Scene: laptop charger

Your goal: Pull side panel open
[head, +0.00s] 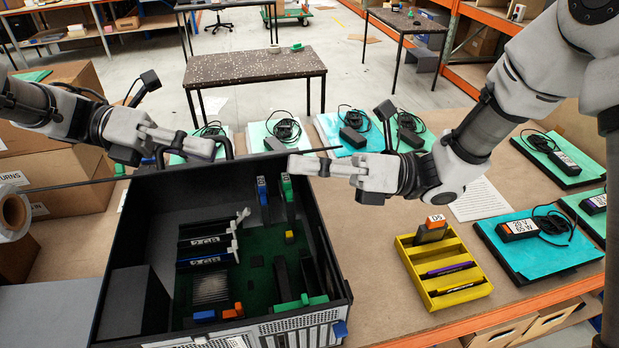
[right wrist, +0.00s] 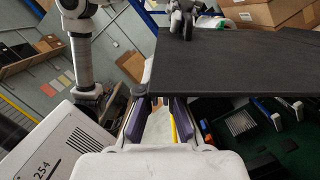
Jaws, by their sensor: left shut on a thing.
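The dark computer case (head: 130,275) stands open on the bench, with its green board and parts showing. The side panel (head: 75,184) shows as a thin dark line across the back of the case, seen nearly edge-on. In the right wrist view the panel (right wrist: 235,60) is a broad dark sheet. My left gripper (head: 208,150) is shut on the panel near a black handle; it also shows at the panel's far edge in the right wrist view (right wrist: 187,22).
A yellow tray (head: 453,297) with pens and a labelled block stands right of the case. Several chargers on coloured folders line the back and right, including one on a blue folder (head: 560,265). Cardboard boxes (head: 75,165) stand at the left.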

